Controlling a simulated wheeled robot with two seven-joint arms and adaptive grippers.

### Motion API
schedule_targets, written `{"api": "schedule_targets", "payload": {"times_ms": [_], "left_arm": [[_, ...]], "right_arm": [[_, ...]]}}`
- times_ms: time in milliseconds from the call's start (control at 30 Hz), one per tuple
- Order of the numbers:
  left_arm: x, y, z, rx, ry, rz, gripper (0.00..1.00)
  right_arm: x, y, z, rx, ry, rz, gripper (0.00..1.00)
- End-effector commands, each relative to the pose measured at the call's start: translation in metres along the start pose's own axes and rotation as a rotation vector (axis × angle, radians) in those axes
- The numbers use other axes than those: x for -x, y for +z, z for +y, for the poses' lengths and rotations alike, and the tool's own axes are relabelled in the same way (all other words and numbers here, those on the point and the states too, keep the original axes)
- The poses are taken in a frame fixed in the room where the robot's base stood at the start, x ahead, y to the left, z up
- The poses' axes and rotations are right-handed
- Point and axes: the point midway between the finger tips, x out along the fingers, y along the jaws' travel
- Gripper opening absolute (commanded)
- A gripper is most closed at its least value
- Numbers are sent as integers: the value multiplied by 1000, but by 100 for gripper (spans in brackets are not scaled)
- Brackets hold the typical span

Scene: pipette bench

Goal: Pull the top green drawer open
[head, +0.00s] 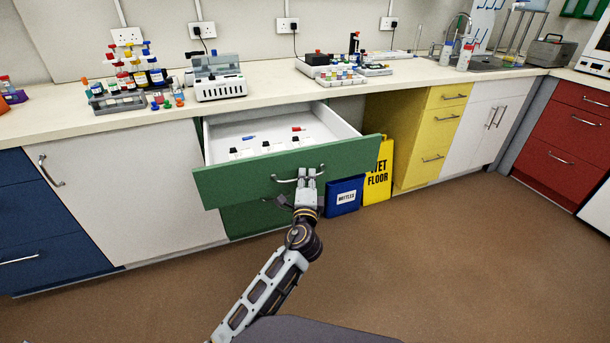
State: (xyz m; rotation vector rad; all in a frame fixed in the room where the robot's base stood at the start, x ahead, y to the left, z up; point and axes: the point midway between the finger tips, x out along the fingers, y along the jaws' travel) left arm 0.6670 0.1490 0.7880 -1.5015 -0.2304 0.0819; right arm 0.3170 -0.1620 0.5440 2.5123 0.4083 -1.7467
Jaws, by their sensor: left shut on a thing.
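The top green drawer (235,181) is pulled out from under the counter, and its white inside shows. Several small items lie in it, among them a blue one (249,138), a red one (298,129) and white pieces with dark parts. My left gripper (306,177) is at the metal handle (283,180) in the middle of the drawer front, shut on its right part. The lower green drawer (250,218) is shut beneath and partly hidden by the upper one. My right gripper is not in view.
A blue box labelled bottles (345,196) and a yellow wet floor sign (379,173) stand on the floor just right of the drawer. Racks and bottles (137,72) stand on the counter (60,116). The brown floor (430,260) in front is clear.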

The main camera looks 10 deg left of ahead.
Motion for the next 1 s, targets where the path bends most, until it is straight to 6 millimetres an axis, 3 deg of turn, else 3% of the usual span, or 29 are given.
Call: {"api": "schedule_targets", "payload": {"times_ms": [367, 400, 567, 1000], "left_arm": [[1, 0, 1, -2, 1, -2, 0], [1, 0, 1, -2, 1, -2, 13], [1, 0, 0, -2, 1, -1, 31], [1, 0, -4, 0, -1, -1, 31]], "right_arm": [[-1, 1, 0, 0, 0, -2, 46], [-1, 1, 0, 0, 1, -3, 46], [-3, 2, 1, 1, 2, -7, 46], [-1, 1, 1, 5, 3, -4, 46]]}}
